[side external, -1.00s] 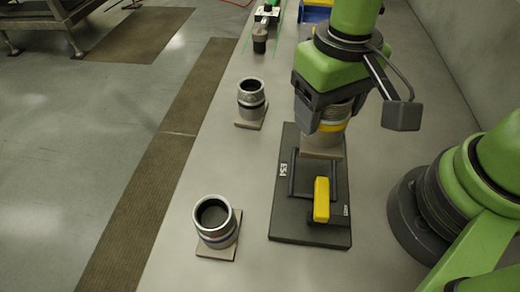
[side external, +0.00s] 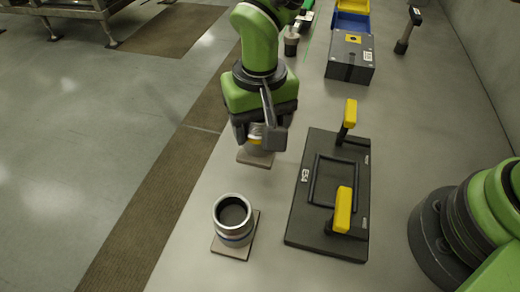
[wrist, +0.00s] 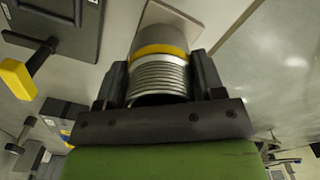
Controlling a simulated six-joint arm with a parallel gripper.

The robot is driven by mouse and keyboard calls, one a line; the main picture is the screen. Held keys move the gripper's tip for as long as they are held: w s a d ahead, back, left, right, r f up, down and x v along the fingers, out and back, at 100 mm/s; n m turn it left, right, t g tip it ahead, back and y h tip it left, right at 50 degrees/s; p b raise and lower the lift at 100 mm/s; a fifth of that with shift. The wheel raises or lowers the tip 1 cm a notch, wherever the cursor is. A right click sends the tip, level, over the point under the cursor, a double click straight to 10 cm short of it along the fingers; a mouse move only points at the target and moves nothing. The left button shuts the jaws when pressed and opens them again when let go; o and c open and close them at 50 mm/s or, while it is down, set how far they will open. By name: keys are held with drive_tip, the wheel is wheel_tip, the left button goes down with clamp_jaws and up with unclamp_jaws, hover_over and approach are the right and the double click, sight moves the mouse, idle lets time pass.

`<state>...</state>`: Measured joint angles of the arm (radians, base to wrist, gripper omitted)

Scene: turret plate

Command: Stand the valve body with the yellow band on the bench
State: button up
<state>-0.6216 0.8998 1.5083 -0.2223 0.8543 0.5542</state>
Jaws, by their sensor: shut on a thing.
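The valve body with the yellow band (wrist: 160,52) is between my gripper's jaws in the wrist view, its ribbed metal part toward the palm. In the side view my gripper (side external: 262,138) is shut on it, left of the dark fixture plate (side external: 300,228). The yellow band (side external: 255,141) shows low between the fingers. The body's square base (side external: 255,158) points down at the bench; whether it touches cannot be told. The body looks about upright.
Another valve body with a blue band (side external: 233,222) stands on a square base nearer the camera. The plate carries yellow clamp handles (side external: 343,208). A dark box (side external: 350,57) and a blue bin (side external: 352,20) stand farther back. Bench (side external: 185,245) lies bare at front left.

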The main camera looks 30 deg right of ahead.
sight(260, 149)
drive_tip(key=shift+f, duration=2.85)
drive_tip(key=shift+f, duration=0.1)
drive_tip(key=o, duration=1.3)
drive_tip(key=shift+o, duration=0.2)
